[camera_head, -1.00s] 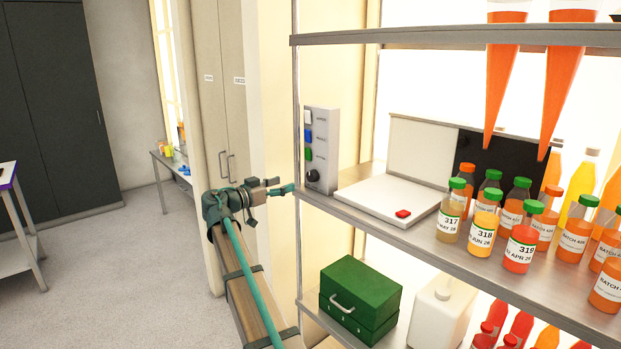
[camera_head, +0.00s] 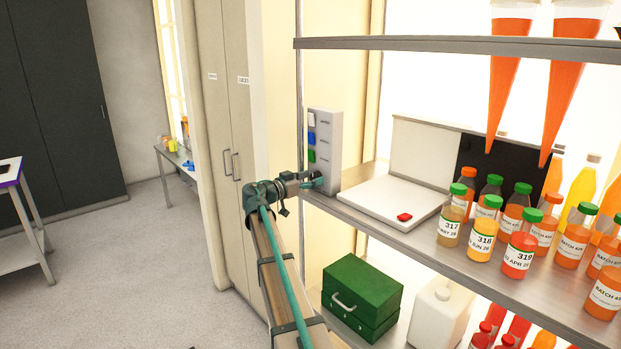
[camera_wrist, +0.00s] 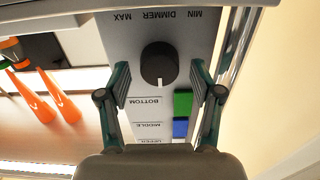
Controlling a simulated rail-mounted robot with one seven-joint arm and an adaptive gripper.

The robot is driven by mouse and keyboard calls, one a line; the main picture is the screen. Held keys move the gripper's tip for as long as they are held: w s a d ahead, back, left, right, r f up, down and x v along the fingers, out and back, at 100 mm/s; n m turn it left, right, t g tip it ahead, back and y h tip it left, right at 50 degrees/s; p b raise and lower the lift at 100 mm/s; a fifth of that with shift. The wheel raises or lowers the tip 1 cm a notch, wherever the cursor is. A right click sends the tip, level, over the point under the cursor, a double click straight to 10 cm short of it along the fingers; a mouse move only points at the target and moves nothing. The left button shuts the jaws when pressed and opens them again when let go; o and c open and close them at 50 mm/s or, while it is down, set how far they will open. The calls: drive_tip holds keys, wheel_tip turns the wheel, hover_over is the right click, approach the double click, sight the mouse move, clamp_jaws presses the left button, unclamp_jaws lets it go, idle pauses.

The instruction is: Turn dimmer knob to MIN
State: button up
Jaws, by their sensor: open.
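The dimmer knob (camera_wrist: 159,65) is round and black, on a light grey control panel (camera_wrist: 150,22). In the wrist view, which is upside down, the MIN and MAX labels sit beyond it, MAX at left and MIN at right. A pale pointer mark shows on the knob's lower edge in that view. My gripper (camera_wrist: 160,72) is open, with one finger on each side of the knob and gaps showing. In the head view the panel (camera_head: 325,135) stands at the shelf's left end, and my gripper (camera_head: 318,181) covers the knob there.
Green (camera_wrist: 183,103) and blue (camera_wrist: 180,128) switches are close to my right-hand finger in the wrist view. A metal shelf post (camera_head: 299,110) stands left of the panel. A white tray device with a red button (camera_head: 404,217) and several juice bottles (camera_head: 480,240) occupy the shelf.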

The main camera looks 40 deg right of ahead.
drive_tip(key=c, duration=1.1)
